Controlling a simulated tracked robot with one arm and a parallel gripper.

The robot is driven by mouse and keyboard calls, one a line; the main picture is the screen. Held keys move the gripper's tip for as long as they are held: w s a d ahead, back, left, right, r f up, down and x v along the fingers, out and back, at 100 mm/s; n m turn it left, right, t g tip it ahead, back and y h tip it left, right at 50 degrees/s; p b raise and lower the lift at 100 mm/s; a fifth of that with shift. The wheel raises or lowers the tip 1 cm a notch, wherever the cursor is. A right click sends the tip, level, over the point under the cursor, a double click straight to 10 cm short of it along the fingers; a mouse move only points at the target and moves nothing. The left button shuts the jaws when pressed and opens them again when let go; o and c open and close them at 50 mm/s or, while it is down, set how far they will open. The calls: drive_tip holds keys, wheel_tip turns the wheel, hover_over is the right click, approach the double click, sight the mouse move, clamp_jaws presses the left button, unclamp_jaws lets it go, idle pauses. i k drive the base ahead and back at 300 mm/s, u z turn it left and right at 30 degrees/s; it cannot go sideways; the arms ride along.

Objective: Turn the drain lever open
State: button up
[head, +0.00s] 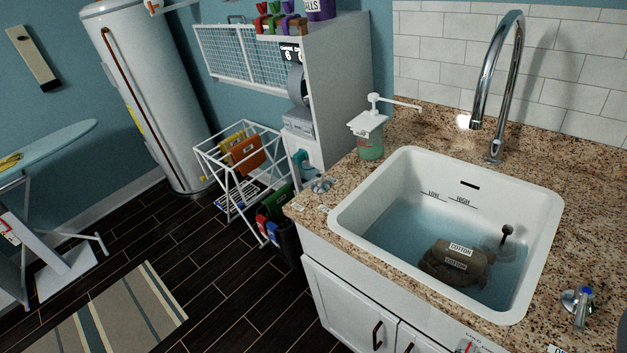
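A white sink (345,222) is set into the granite counter at the right and holds bluish water. A short dark lever with a round knob (507,231) stands up inside it at the right, beside a round drain fitting under the water that is hard to make out. I cannot tell whether the lever is open or closed. A brown bundle with COTTON labels (440,268) lies in the water, left of the lever. A chrome handle with a blue tip (580,305) is on the counter at the sink's right. My gripper is not in view.
A chrome faucet (517,60) arches behind the sink, and a green pump bottle (369,148) stands at its back left corner. A wire rack (222,160), a white tank (150,90), an ironing board (50,150) and a striped rug (110,315) are left. Dark floor lies open between them.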

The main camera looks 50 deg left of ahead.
sight(319, 178)
drive_tip(key=u, duration=0.05)
drive_tip(key=k, duration=0.5)
drive_tip(key=u, duration=0.75)
drive_tip(key=i, duration=1.45)
drive_tip(key=z, duration=0.65)
